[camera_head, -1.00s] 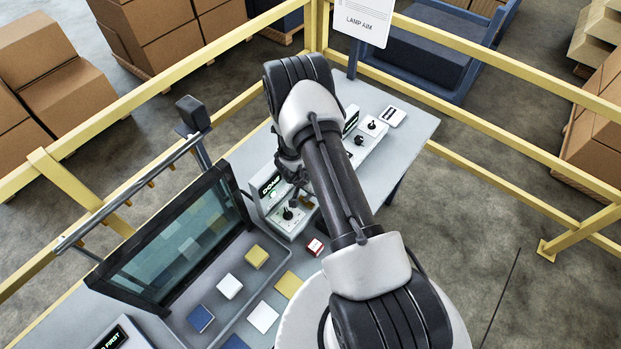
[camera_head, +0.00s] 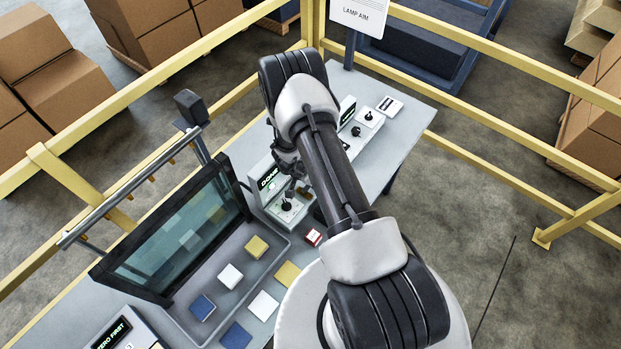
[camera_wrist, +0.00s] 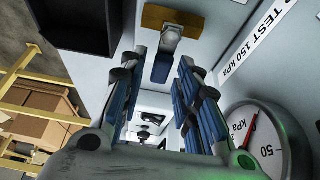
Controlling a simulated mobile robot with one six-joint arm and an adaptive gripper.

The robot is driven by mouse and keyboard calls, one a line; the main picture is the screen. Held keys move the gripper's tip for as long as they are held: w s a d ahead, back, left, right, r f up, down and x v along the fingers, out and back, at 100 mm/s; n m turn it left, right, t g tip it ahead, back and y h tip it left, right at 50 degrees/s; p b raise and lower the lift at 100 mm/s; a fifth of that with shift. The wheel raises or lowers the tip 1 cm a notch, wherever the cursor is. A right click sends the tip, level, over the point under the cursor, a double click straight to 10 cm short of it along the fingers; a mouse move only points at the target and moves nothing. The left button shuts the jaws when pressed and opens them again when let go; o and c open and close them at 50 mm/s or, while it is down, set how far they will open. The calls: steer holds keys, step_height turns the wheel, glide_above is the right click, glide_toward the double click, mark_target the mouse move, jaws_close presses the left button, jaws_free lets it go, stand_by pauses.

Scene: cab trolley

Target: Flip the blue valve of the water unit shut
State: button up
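The blue valve handle (camera_wrist: 162,68) shows in the wrist view, attached by a grey metal piece to a brass body (camera_wrist: 172,20) on a pale panel. My gripper (camera_wrist: 161,62) is open, with one dark-blue-padded finger on each side of the handle's line. The handle's end lies near the fingertips with gaps to both sides; I cannot tell how deep it sits between them. A round kPa gauge (camera_wrist: 262,145) with a red needle is to the right. In the head view my arm hides the valve, and the gripper is mostly hidden too.
A "TEST 150 kPa" label (camera_wrist: 262,42) is on the panel. A dark box-like part (camera_wrist: 80,22) is close to the left finger. In the head view, a unit displaying DONE (camera_head: 268,178), a dark screen (camera_head: 180,235) and coloured blocks occupy the table (camera_head: 405,122). Yellow rails surround it.

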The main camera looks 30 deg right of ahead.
steer(key=shift+o, duration=0.3)
steer(key=v, duration=1.2)
steer(key=shift+d, duration=0.1)
